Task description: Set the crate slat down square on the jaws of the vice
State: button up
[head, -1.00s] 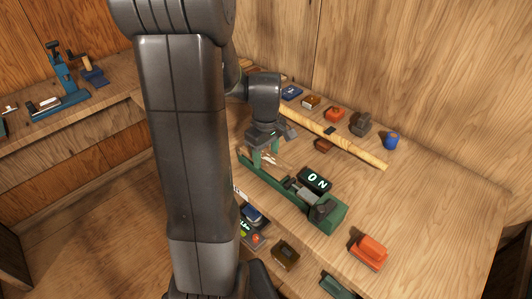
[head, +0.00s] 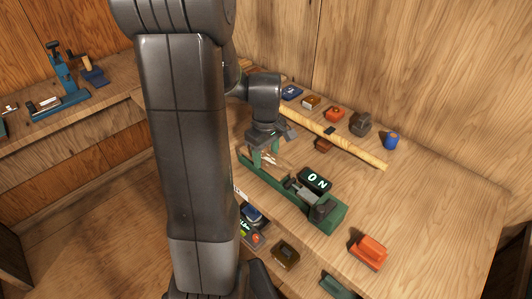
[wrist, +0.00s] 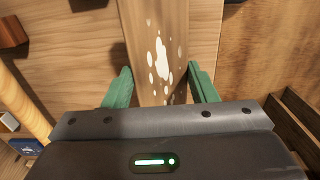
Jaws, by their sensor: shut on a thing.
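The crate slat (wrist: 160,35) is a flat brown wooden strip with white paint splotches. In the wrist view it runs away from me between the two green fingers. My gripper (wrist: 160,78) is shut on it; the head view also shows the gripper (head: 265,153). The vice (head: 331,215) appears to be the long green tool on the bench, with a grey sliding part. My gripper is over its far left end. Contact between slat and vice cannot be told.
A dark display (head: 314,179) reading "0 N" stands beside the vice. A long pale wooden pole (head: 345,144) lies behind. An orange block (head: 368,252) and a brown block (head: 285,255) are nearer. A blue tool (head: 62,97) stands on the left bench. The right bench area is clear.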

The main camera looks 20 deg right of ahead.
aim_at(266, 157)
jog(key=shift+f+b, duration=1.05)
jog(key=shift+f, duration=0.35)
jog(key=o, duration=1.1)
notch_tip(266, 157, up, 14)
notch_tip(266, 157, down, 14)
jog(key=shift+r, duration=0.1)
jog(key=shift+r+p, duration=0.3)
